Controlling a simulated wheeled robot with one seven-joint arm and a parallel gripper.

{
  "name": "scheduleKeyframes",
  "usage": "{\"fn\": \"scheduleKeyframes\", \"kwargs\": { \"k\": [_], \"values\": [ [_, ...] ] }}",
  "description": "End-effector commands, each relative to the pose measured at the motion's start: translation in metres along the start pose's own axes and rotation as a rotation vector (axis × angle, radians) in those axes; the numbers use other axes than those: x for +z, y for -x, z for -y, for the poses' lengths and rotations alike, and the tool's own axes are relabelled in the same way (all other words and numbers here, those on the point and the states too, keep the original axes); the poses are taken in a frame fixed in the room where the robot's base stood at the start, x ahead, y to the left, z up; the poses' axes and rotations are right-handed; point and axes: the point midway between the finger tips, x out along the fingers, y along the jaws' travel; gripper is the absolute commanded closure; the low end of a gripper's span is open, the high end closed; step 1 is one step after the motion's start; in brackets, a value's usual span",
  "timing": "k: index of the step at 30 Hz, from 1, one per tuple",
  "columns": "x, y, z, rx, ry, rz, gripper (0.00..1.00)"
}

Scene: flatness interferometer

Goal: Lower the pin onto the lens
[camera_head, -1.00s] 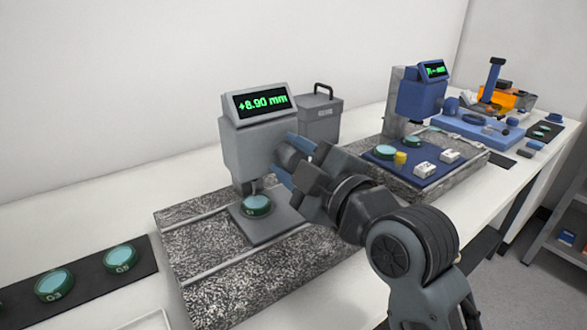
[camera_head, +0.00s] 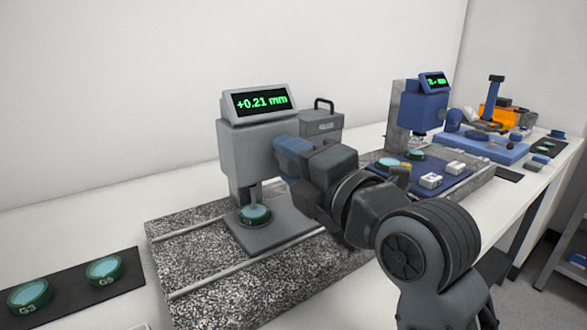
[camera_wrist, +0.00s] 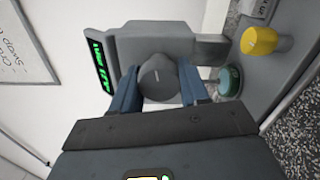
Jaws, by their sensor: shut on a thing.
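The grey gauge (camera_head: 248,150) stands on a speckled granite base, and its display (camera_head: 260,101) reads +0.21 mm. Its thin pin (camera_head: 255,192) points down at the green-rimmed lens (camera_head: 255,215) on the grey plate. The pin's tip is at or just above the lens; I cannot tell if they touch. My gripper (camera_head: 284,158) is at the gauge's right side. In the wrist view, its blue fingers (camera_wrist: 160,88) are shut on a dark grey round knob (camera_wrist: 161,76) on the gauge. The lens (camera_wrist: 230,80) also shows there, right of the fingers.
Two green-rimmed lenses, G3 (camera_head: 30,296) and G5 (camera_head: 105,270), lie on a black mat at left. A blue gauge (camera_head: 422,106) stands at the right rear. A yellow piece (camera_wrist: 259,41) shows in the wrist view. A grey case (camera_head: 322,122) stands behind my gripper.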

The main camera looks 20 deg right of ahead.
Motion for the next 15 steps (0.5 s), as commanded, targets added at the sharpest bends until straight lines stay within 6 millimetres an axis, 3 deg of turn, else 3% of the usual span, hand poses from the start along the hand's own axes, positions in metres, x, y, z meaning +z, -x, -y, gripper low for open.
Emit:
{"fn": "scheduleKeyframes", "kwargs": {
  "k": [15],
  "values": [
    [-0.0037, -0.0005, 0.0009, -0.002, 0.058, -0.009, 0.86]
  ]
}}
